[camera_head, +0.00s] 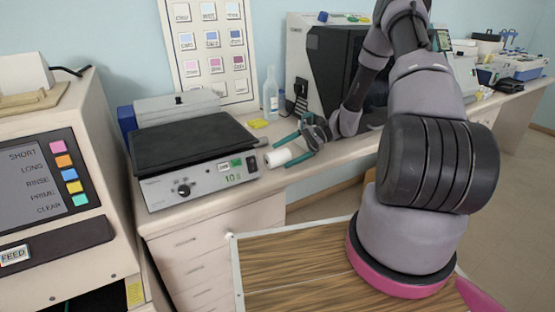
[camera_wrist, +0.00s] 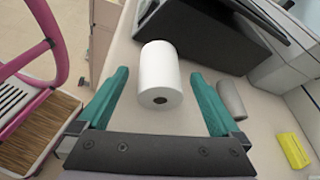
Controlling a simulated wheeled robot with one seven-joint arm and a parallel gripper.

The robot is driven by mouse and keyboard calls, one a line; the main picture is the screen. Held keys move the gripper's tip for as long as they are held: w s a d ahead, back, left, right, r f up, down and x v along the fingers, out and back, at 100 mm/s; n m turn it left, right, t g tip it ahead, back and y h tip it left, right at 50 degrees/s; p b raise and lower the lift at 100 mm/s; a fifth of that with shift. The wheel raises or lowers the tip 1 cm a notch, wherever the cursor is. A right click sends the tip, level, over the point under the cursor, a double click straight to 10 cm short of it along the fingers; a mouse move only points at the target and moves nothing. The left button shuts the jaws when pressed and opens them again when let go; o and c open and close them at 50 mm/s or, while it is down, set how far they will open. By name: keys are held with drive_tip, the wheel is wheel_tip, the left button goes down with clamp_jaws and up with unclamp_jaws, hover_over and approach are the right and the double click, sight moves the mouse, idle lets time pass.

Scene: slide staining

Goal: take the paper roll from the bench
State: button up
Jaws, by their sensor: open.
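The white paper roll (camera_wrist: 161,72) lies on the bench (camera_wrist: 122,50), its near end with a dark core hole facing my gripper in the wrist view. In the head view the paper roll (camera_head: 278,158) lies near the bench's front edge, just right of the hotplate. My gripper (camera_head: 286,152) has green fingers, which are open. In the wrist view my gripper (camera_wrist: 157,75) has one finger on each side of the roll, with a gap visible on both sides. The roll is not held.
A black-topped hotplate (camera_head: 190,145) stands close to the roll. A grey cylinder (camera_wrist: 230,100) lies just outside the right finger in the wrist view.

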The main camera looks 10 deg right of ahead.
drive_tip(key=shift+a+f, duration=0.2)
drive_tip(key=shift+a, duration=0.2)
drive_tip(key=c, duration=1.5)
drive_tip(key=shift+r, duration=0.15)
